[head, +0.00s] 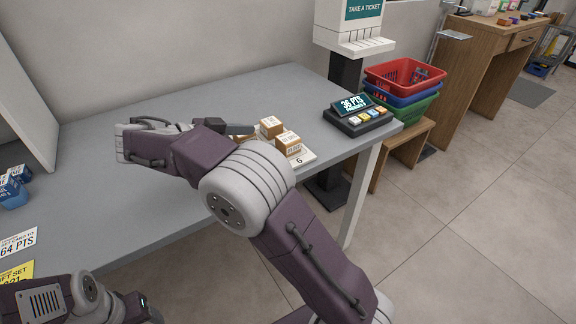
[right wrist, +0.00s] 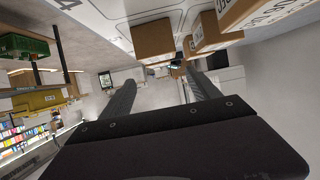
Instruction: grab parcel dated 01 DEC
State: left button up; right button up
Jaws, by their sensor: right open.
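Small brown parcels with white labels stand on a white numbered board (head: 304,160) on the grey table. One parcel (head: 288,143) is near the board's right end and another (head: 271,127) is behind it. More of the group is partly hidden by my right arm. The label dates are too small or blurred to read, so I cannot tell which is dated 01 DEC. My right gripper (head: 246,129) points right, just left of the parcels. In the right wrist view its fingers (right wrist: 160,76) are apart, with labelled parcels (right wrist: 153,40) beyond and above them. My left gripper is out of view.
A dark display unit (head: 357,116) reading 36 PTS stands at the table's right end. A ticket dispenser (head: 352,38) and stacked baskets (head: 404,76) are beyond. Blue items (head: 12,190) and printed cards (head: 18,241) lie at left. The table's middle left is clear.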

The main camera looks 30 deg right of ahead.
aim_at(286, 138)
jog(key=b+x, duration=0.1)
jog(key=x, duration=0.3)
jog(key=shift+d, duration=0.1)
jog(key=b+x, duration=0.2)
jog(key=x, duration=0.2)
jog(key=shift+s+d+f+b, duration=0.1)
jog(key=shift+s+b, duration=0.05)
jog(key=shift+b, duration=0.15)
jog(key=shift+d, duration=0.4)
jog(key=c, duration=1.5)
notch_tip(286, 138, up, 4)
jog(key=shift+a+r+p, duration=0.1)
jog(key=shift+p, duration=1.05)
jog(key=s+d+r, duration=0.1)
jog(key=s+r, duration=0.1)
jog(key=s, duration=0.1)
jog(key=s+d+r, duration=0.1)
jog(key=s+r, duration=0.1)
jog(key=s, duration=0.2)
jog(key=s+d+r+p, duration=0.1)
jog(key=s+d+r, duration=0.1)
jog(key=s, duration=0.1)
jog(key=shift+s+r, duration=0.4)
